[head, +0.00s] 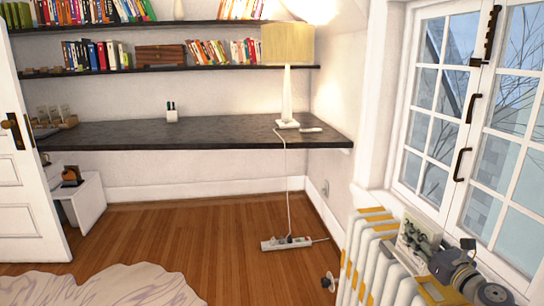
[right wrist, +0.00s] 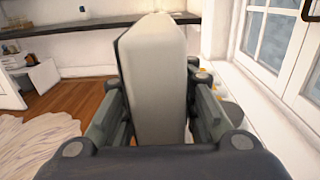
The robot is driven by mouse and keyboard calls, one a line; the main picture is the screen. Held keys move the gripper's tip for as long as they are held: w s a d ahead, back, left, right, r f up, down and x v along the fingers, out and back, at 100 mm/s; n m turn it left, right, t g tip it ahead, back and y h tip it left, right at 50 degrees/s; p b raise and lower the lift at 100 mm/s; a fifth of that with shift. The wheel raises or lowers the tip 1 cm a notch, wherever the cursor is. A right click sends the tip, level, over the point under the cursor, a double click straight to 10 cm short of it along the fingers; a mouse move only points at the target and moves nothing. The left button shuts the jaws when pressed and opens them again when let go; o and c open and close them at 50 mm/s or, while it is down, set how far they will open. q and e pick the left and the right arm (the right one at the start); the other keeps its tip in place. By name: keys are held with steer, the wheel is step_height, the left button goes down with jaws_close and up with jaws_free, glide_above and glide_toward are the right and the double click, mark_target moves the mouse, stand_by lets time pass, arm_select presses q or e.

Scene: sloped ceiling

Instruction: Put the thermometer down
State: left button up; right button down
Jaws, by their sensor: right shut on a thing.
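The thermometer, a pale, whitish slab with rounded edges (right wrist: 155,80), stands up between the fingers of my right gripper (right wrist: 157,112) in the right wrist view. The fingers are shut on its two sides. In the head view my right gripper (head: 415,241) is at the lower right, in front of the window and over the radiator, with the pale thermometer (head: 426,228) in it. The gripper partly covers it there. My left gripper is not in view.
A white radiator (head: 362,258) stands under the window (head: 440,120). A dark desk (head: 215,131) along the back wall is mostly clear, with a lamp (head: 287,95) near its right end. A power strip (head: 286,243) and cord lie on the wooden floor.

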steer(key=shift+s+a+f, duration=0.25)
steer(key=shift+a+f, duration=0.15)
steer(key=shift+a, duration=0.25)
steer(key=s+a+f+m+h, duration=0.1)
steer(key=s+a+h, duration=0.1)
steer(key=s+a, duration=0.9)
steer(key=s+a+f+m+h, duration=0.1)
steer(key=s+a+m, duration=0.1)
steer(key=s+a, duration=0.95)
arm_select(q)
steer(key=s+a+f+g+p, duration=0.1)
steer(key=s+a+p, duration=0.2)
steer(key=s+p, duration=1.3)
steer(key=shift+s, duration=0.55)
arm_select(e)
steer(key=s+d+r, duration=0.3)
steer(key=s+r, duration=0.6)
steer(key=r, duration=0.4)
steer(key=shift+s+n, duration=0.3)
steer(key=shift+s, duration=0.05)
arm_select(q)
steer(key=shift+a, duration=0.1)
